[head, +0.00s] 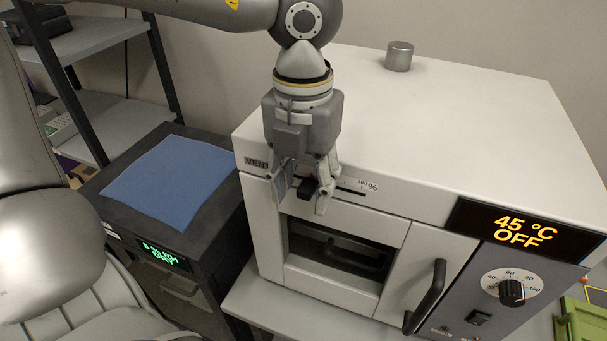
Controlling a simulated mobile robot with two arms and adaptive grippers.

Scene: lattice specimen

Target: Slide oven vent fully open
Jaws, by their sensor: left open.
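The white oven (450,130) stands in the middle and right of the head view. On the upper front strip is a VENT label (256,162), partly covered by my gripper. A dark vent slot (351,192) runs along the strip below a "100 %" label (368,185). A small black vent slider knob (307,187) shows between the fingertips of my left gripper (303,194). The gripper points down, its fingers open on either side of the knob. Contact with the knob cannot be told. The gripper hides the slot's left part. My right gripper is not in view.
The oven's window door has a black handle (426,297). A display (522,231) reads 45 °C OFF, above a dial (511,291). A metal cylinder (399,56) is on top. A blue mat (172,178) lies on a dark unit at left, before a shelf rack (95,38).

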